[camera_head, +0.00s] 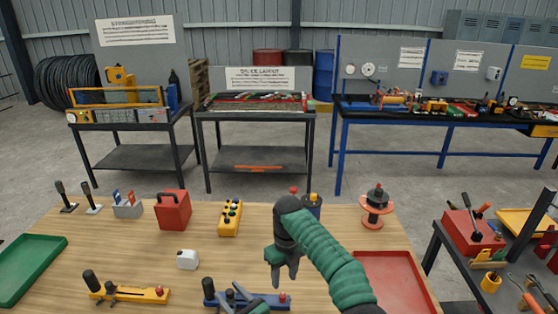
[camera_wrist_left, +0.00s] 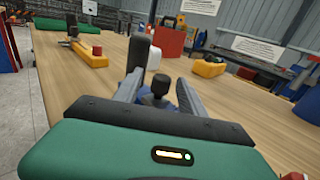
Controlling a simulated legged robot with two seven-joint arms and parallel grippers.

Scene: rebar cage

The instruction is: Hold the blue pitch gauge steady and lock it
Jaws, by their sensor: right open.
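My right gripper (camera_head: 284,275) is open and empty, pointing down above the table behind the gauge's right half.
A similar yellow gauge (camera_head: 130,293) lies to the left. A white block (camera_head: 187,259), a red box (camera_head: 173,211) and a yellow button box (camera_head: 230,217) stand farther back. A green tray (camera_head: 30,262) is at left, a red tray (camera_head: 398,280) at right.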

